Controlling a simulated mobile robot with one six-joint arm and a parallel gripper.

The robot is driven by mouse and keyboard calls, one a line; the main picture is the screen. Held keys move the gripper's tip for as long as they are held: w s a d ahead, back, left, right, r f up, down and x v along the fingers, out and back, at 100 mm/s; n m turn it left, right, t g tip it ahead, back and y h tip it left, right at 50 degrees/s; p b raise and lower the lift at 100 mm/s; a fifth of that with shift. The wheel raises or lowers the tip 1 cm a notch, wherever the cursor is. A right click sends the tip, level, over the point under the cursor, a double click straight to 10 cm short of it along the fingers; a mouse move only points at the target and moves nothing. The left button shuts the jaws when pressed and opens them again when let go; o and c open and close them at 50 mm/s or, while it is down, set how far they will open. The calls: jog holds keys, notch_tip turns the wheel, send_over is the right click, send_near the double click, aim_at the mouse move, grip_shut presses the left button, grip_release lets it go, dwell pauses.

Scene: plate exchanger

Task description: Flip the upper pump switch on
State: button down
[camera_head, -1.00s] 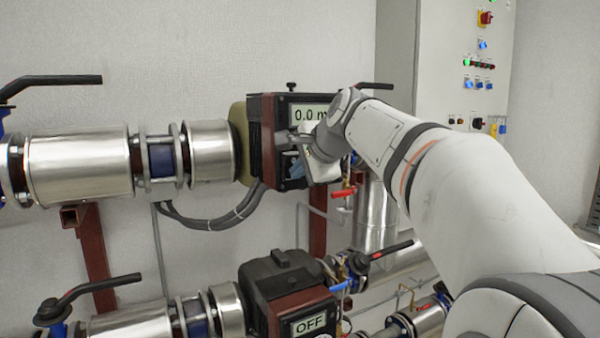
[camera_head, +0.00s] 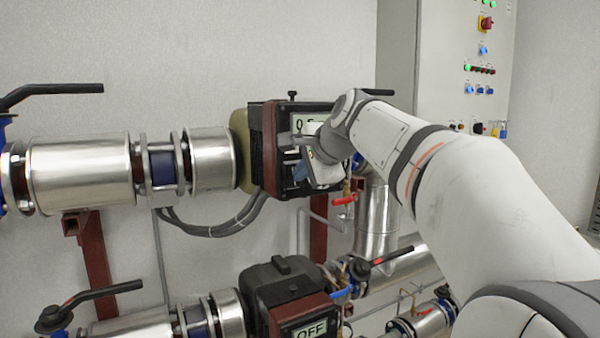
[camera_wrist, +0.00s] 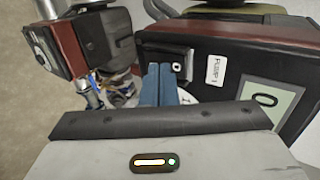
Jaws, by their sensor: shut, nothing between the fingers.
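The upper pump's control box (camera_head: 268,150) is dark with a red-brown edge. Its lit display (camera_head: 308,123) is partly covered by my wrist; it starts with 0, and the later characters are unclear. In the wrist view, the switch (camera_wrist: 178,65) sits in a pale frame on the box face, beside the "PUMP 1" label (camera_wrist: 215,70). My gripper (camera_wrist: 160,68) has its blue fingers together and empty, right at the switch's edge; I cannot tell whether they touch it. My gripper also shows in the head view (camera_head: 300,171), in front of the box, hiding the switch there.
The lower pump (camera_head: 285,290) has a display reading OFF (camera_head: 310,331). A red-handled valve (camera_head: 344,200) is just below my gripper. Steel pipes (camera_head: 80,170) run left, with black lever handles. A control cabinet (camera_head: 440,70) stands behind my arm.

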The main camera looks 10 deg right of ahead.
jog(key=f+b+v, duration=0.1)
jog(key=b+v, duration=0.1)
jog(key=v, duration=1.1)
jog(key=shift+s+d, duration=0.15)
jog(key=shift+s, duration=0.3)
jog(key=shift+s+d+f+b, duration=0.15)
jog(key=shift+f+b, duration=0.15)
jog(key=shift+f, duration=0.5)
jog(key=p+x, duration=0.1)
jog(key=x, duration=0.3)
jog(key=r+p+x, duration=0.1)
jog(key=x, duration=0.4)
jog(key=p+x, duration=0.1)
jog(key=x, duration=0.3)
jog(key=shift+w+a, duration=0.3)
jog(key=shift+w, duration=0.35)
